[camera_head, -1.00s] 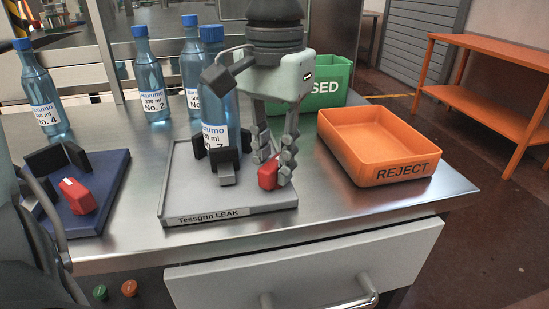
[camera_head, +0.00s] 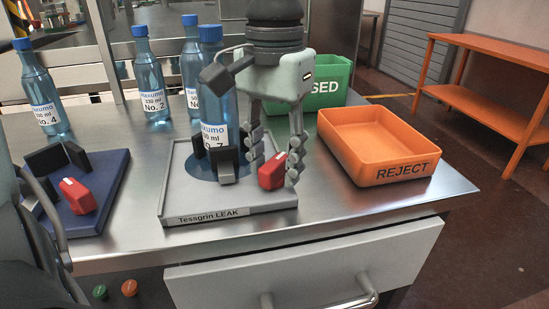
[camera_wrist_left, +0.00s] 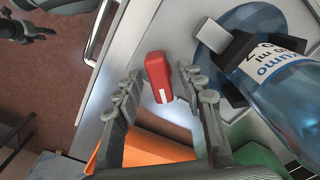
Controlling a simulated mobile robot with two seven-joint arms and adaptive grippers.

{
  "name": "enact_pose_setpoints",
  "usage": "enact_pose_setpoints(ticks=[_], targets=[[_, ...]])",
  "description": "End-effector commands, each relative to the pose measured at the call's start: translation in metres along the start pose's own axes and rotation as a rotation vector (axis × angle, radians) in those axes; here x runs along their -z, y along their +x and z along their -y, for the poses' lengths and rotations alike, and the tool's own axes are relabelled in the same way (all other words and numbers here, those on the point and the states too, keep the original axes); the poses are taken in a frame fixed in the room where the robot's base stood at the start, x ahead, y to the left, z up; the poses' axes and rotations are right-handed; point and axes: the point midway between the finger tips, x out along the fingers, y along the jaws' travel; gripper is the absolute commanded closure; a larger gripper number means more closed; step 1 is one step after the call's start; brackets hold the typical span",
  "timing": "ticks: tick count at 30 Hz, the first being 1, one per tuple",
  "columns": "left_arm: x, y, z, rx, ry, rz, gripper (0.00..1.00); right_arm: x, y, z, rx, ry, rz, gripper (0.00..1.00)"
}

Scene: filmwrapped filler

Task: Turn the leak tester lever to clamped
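The leak tester (camera_head: 175,205), a grey plate labelled "Tessgrin LEAK", bears bottle No. 7 (camera_head: 214,134) upright among dark jaws (camera_head: 228,170); I cannot tell whether they touch it. Its red lever (camera_head: 271,171) has a white mark and sits at the plate's right side. My left gripper (camera_head: 274,160) is over the lever from above. Its fingers stand apart on either side. In the left wrist view the lever (camera_wrist_left: 158,75) lies between the fingertips of the left gripper (camera_wrist_left: 160,82), with a small gap on both sides. A dark jointed part (camera_wrist_left: 22,30) there may be my right gripper.
A navy fixture (camera_head: 110,185) with its own red lever (camera_head: 77,195) stands left. Several bottles (camera_head: 151,85) stand behind. The orange REJECT tray (camera_head: 403,175) is close on the right, a green bin (camera_head: 335,75) behind. Bare steel lies between tester and tray.

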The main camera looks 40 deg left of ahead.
Motion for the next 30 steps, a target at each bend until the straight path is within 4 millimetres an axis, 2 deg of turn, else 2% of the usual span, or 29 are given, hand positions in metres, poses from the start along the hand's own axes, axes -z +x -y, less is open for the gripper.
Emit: enact_pose_setpoints(ticks=[5, 18, 24, 30], targets=[[0.001, -0.015, 0.000, 0.000, -0.001, -0.003, 0.60, 0.000, 0.000, 0.000, 0.000, 0.000, 0.000, 0.60], [0.000, -0.102, 0.000, 0.000, 0.000, -0.003, 0.60, 0.001, 0.000, -0.001, -0.001, 0.001, 0.000, 0.60], [0.000, -0.118, 0.000, 0.000, 0.000, -0.001, 0.60, 0.001, 0.000, -0.001, -0.001, 0.001, 0.000, 0.60], [0.000, -0.120, 0.000, -0.001, 0.000, 0.000, 0.60, 0.001, 0.000, -0.001, -0.001, 0.001, 0.000, 0.60]])
